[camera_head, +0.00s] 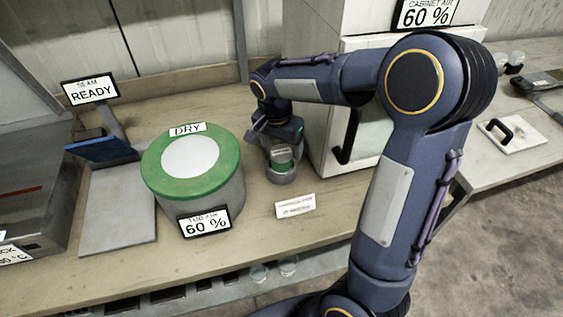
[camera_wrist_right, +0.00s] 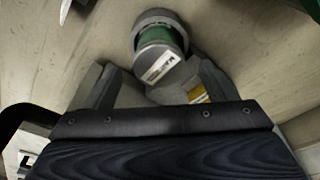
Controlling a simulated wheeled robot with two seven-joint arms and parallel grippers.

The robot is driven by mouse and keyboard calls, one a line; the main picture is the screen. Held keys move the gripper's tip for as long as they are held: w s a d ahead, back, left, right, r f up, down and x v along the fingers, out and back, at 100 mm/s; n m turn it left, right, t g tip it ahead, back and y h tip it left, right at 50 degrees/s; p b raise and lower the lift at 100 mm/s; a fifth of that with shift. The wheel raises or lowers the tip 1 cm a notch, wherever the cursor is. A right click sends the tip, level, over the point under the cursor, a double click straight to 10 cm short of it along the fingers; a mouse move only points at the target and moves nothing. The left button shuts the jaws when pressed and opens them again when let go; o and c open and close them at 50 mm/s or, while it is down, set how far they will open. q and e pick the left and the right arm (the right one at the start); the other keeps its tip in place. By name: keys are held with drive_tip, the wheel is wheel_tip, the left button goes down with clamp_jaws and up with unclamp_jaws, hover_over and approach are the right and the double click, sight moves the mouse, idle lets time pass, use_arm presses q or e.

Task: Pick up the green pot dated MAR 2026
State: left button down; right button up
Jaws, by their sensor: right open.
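A small pot with a green band (camera_head: 283,158) and a grey base stands on the bench between the big green-topped drum and the white cabinet. In the right wrist view the pot (camera_wrist_right: 158,38) is just beyond the fingertips, between their lines, with a pale label facing me. The label's date is too small and blurred to read. My right gripper (camera_head: 274,138) is at the pot, partly hiding it from the head view. In the right wrist view its fingers (camera_wrist_right: 160,78) are spread, with no grip on the pot. My left gripper is not in view.
The drum (camera_head: 223,182), marked DRY, stands close left of the gripper. The white cabinet (camera_head: 330,120) with a dark handle is close right. A small card (camera_head: 295,206) lies in front. A READY sign (camera_head: 90,90) stands at far left. A yellow patch (camera_wrist_right: 198,93) shows between the fingers.

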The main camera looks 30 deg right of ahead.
sight(281, 152)
drive_tip(key=f, duration=0.4)
drive_tip(key=shift+w+d, duration=0.1)
drive_tip(key=shift+d, duration=0.1)
drive_tip(key=c, duration=1.1)
drive_tip(key=shift+c, duration=0.2)
